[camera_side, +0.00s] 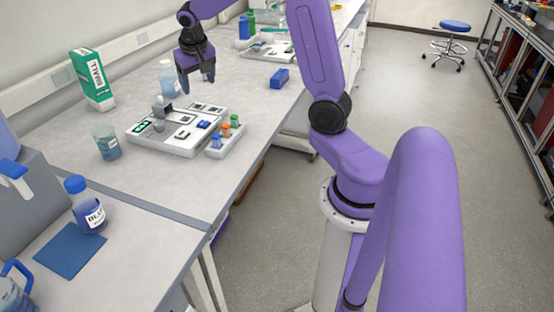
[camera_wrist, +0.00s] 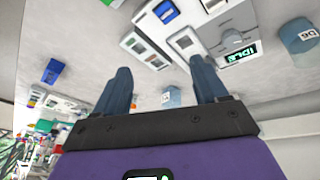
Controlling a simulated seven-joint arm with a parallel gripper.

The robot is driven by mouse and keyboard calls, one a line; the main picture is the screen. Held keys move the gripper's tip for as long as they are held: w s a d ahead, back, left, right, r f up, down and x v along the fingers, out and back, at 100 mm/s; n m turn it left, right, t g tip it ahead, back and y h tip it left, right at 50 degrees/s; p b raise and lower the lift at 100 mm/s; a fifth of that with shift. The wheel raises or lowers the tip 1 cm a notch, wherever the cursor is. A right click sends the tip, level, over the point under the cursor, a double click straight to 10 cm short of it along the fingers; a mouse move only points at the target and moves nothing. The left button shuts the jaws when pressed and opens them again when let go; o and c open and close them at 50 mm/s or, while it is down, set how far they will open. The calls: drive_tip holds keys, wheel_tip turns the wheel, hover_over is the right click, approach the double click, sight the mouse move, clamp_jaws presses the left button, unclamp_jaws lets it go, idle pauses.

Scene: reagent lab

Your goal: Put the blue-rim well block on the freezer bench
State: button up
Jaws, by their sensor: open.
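My gripper (camera_side: 197,82) is open and empty above the long bench, behind the white instrument; its two fingers also show apart in the wrist view (camera_wrist: 160,68). A small blue-topped piece (camera_side: 203,124) sits on the right part of the instrument; it also shows at the top of the wrist view (camera_wrist: 166,12). A separate blue block (camera_side: 279,78) stands on the bench to the right of my gripper. I cannot tell which of these two is the blue-rim well block. No surface is clearly marked as the freezer bench.
The white instrument (camera_side: 160,143) lies before my gripper, beside a rack with coloured caps (camera_side: 226,139). A clear bottle (camera_side: 167,78), a beaker (camera_side: 107,143) and a green-white carton (camera_side: 92,80) stand nearby. A blue-capped bottle (camera_side: 87,207) and blue mat (camera_side: 70,250) are nearer.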

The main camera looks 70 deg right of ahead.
drive_tip(key=s+a+n+y, duration=0.1)
drive_tip(key=s+a+n, duration=0.45)
drive_tip(key=a, duration=0.35)
drive_tip(key=s+a+n+y, duration=0.1)
drive_tip(key=s+a+n, duration=0.3)
drive_tip(key=s+a, duration=0.4)
drive_tip(key=s+a+f+n, duration=0.1)
drive_tip(key=s+a+n, duration=0.1)
drive_tip(key=s, duration=0.2)
drive_tip(key=s+a+n+g+y, duration=0.1)
drive_tip(key=s+a+n, duration=0.1)
drive_tip(key=s, duration=0.3)
drive_tip(key=shift+a+f, duration=0.35)
drive_tip(key=shift+a, duration=0.1)
drive_tip(key=shift+o, duration=0.4)
drive_tip(key=s+f+n+g, duration=0.1)
drive_tip(key=s+n, duration=0.4)
drive_tip(key=s, duration=0.4)
drive_tip(key=shift+f, duration=0.15)
drive_tip(key=shift+d, duration=0.1)
